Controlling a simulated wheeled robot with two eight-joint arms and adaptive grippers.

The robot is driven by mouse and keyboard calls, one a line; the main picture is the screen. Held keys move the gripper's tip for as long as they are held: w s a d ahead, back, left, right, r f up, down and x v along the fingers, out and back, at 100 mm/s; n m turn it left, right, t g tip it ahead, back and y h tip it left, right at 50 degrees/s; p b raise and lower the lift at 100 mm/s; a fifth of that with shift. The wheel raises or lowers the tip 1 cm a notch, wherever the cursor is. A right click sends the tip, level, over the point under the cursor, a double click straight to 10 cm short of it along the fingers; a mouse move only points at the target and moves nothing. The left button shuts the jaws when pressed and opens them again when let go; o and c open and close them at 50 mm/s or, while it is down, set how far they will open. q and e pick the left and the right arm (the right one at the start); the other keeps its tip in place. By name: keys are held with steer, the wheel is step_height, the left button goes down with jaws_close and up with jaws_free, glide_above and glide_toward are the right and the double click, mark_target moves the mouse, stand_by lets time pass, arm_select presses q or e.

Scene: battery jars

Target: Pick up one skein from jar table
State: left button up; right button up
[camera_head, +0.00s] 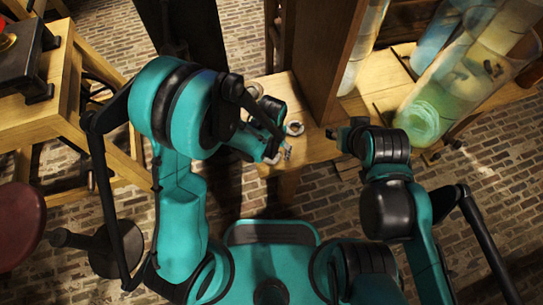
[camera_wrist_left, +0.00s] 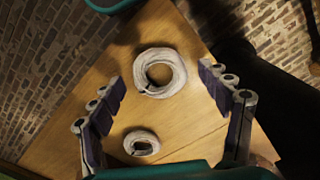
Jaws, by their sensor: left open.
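Two pale grey ring-shaped skeins lie flat on the wooden jar table (camera_head: 318,150). In the left wrist view the larger skein (camera_wrist_left: 183,72) is in the middle, between the fingertips, and the smaller skein (camera_wrist_left: 141,135) lies nearer the palm, by the left finger. One skein (camera_head: 294,122) shows in the head view beside my left gripper (camera_head: 281,145). The left gripper also shows in its wrist view (camera_wrist_left: 160,78); it is open and empty over the table. My right gripper (camera_head: 342,136) is near the table's right part, its fingers too small and dark to judge.
Large glass jars (camera_head: 428,112) with greenish contents stand at the right. A dark wooden post (camera_head: 325,55) rises behind the skeins. A wooden stand (camera_head: 60,105) and a red stool (camera_head: 20,225) are at the left. The floor is brick.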

arm_select(q)
steer(key=shift+r, duration=0.1)
steer(key=c, duration=1)
steer(key=shift+c, duration=0.2)
